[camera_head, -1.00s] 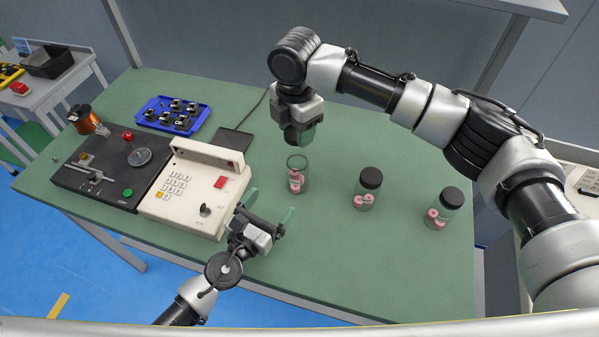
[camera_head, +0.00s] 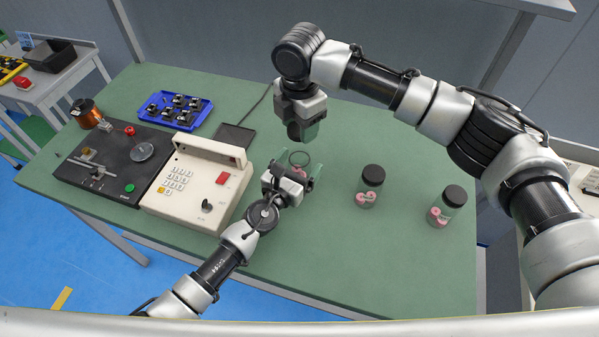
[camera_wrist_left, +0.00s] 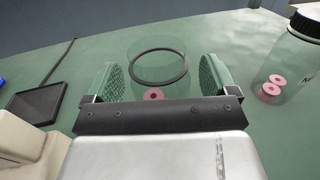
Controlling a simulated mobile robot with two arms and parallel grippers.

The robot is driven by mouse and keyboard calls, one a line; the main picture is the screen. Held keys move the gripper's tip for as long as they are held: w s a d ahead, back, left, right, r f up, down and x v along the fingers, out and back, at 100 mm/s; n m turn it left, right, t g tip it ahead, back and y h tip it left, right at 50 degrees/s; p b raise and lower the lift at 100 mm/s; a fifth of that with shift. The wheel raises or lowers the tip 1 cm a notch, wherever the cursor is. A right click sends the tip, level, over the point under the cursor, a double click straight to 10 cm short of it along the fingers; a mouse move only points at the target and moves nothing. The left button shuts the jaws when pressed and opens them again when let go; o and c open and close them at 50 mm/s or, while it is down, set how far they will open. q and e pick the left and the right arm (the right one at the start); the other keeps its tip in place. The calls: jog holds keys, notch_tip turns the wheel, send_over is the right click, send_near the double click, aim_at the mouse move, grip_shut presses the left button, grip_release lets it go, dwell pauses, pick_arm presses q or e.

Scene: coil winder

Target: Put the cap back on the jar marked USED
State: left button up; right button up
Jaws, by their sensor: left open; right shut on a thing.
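The open clear jar (camera_head: 299,160) stands uncapped on the green table with pink spools inside. No mark can be read on it. My left gripper (camera_head: 294,178) is open, its green fingers on either side of the jar. In the left wrist view the jar (camera_wrist_left: 157,68) shows a dark ring near its top and a gap to each pad. My right gripper (camera_head: 304,134) hangs above and just behind the jar, pointing down. It is shut on a dark thing, probably the cap, mostly hidden by the fingers.
Two black-capped jars with pink spools, a middle one (camera_head: 369,187) and a right one (camera_head: 446,206), stand to the right. The beige keypad machine (camera_head: 193,190) is close on the left. A blue tray (camera_head: 175,111) lies behind it. The table front right is clear.

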pick_arm(q)
jog(key=shift+d, duration=0.1)
jog(key=shift+c, duration=0.3)
jog(key=c, duration=1.3)
pick_arm(e)
send_over(300, 150)
jog(key=s, duration=0.2)
jog(key=shift+f, duration=2.5)
jog(key=shift+f, duration=0.85)
jog(key=shift+f, duration=0.55)
